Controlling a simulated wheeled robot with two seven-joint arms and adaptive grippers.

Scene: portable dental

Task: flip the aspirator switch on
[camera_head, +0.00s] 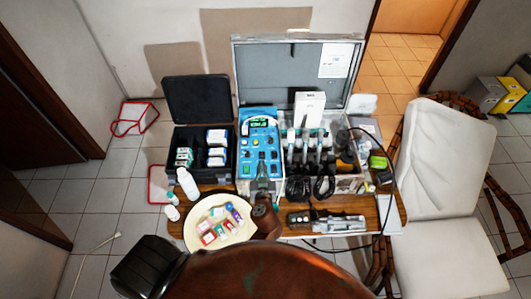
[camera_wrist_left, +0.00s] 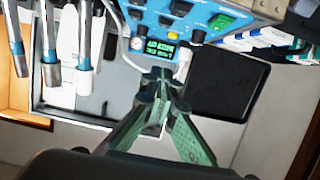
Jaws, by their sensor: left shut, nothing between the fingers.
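The blue control panel (camera_head: 258,130) of the dental unit stands in the open metal case. It has a lit display, knobs and small switches, too small here to tell which is the aspirator switch. My left gripper (camera_head: 262,178) is shut and empty, its fingertips at the lower part of the panel. In the left wrist view the panel (camera_wrist_left: 205,12) shows at the top with its green-lit display (camera_wrist_left: 160,50). The gripper's green fingers (camera_wrist_left: 158,82) point toward it and overlap its edge region; contact cannot be told. My right gripper is not in view.
Handpieces (camera_head: 310,140) stand just right of the panel. An open black case (camera_head: 190,150) with boxes is at left. A cream plate (camera_head: 195,238) with small colored boxes and a white bottle (camera_head: 187,182) sit front left. A black cable (camera_head: 396,185) loops at the right.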

